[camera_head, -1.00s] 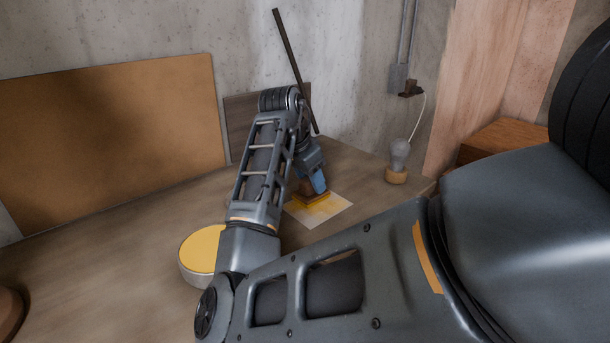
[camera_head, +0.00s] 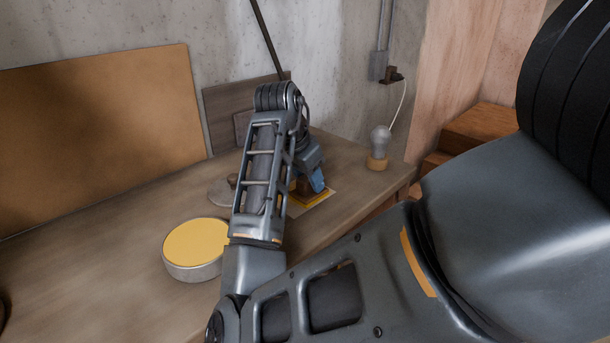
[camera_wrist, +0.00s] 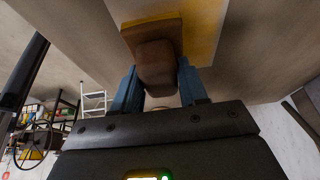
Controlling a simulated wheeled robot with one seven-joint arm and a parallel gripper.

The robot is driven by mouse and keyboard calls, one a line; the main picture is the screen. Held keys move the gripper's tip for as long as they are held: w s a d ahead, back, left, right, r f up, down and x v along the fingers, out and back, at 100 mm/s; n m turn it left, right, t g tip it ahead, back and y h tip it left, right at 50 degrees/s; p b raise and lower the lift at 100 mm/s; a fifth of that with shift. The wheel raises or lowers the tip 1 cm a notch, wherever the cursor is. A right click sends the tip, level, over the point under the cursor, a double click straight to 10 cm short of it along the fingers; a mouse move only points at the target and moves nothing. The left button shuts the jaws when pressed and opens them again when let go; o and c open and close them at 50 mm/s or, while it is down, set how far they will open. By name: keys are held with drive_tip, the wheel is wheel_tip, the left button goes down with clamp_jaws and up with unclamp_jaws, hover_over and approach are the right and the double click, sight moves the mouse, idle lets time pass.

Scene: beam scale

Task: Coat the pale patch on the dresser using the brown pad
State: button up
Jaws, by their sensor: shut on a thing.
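My gripper (camera_head: 318,180) is shut on the brown pad (camera_head: 304,191), over the pale patch on the dresser top. The wrist view shows the blue fingers of my gripper (camera_wrist: 158,88) on both sides of the handle of the brown pad (camera_wrist: 157,62). The pad looks flat against the patch, though contact cannot be fully made out. The pale patch (camera_head: 328,193) shows yellow coating beside the pad; the wrist view shows a yellow band on the patch (camera_wrist: 203,30) too. The dresser (camera_head: 100,262) is a wooden surface. My arm hides part of the patch and pad.
A round tin of yellow (camera_head: 196,243) stands left of my arm. A brown board (camera_head: 95,135) leans on the wall. The dresser's right edge lies near the patch.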

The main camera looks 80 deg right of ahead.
drive_tip(key=shift+s+a+f, duration=0.1)
drive_tip(key=shift+s+a, duration=0.35)
drive_tip(key=shift+s, duration=0.25)
drive_tip(key=shift+s+a+f, duration=0.1)
drive_tip(key=shift+s+a, duration=0.3)
drive_tip(key=shift+s, duration=0.3)
drive_tip(key=shift+s+d+r, duration=0.2)
drive_tip(key=shift+s+d, duration=0.4)
drive_tip(key=shift+d, duration=0.25)
drive_tip(key=shift+w+d+r, duration=0.1)
drive_tip(key=shift+w+d, duration=0.45)
drive_tip(key=shift+w, duration=0.35)
drive_tip(key=shift+w+d, duration=0.5)
drive_tip(key=shift+w, duration=0.35)
drive_tip(key=shift+w+d+f, duration=0.1)
drive_tip(key=shift+w+d, duration=0.5)
drive_tip(key=shift+w, duration=0.35)
drive_tip(key=shift+w+d+f, duration=0.1)
drive_tip(key=shift+w+d, duration=0.45)
drive_tip(key=shift+w, duration=0.45)
drive_tip(key=shift+w+d, duration=0.6)
drive_tip(key=shift+w, duration=0.35)
drive_tip(key=shift+r, duration=0.1)
drive_tip(key=shift+r, duration=2.95)
drive_tip(key=shift+r, duration=1.5)
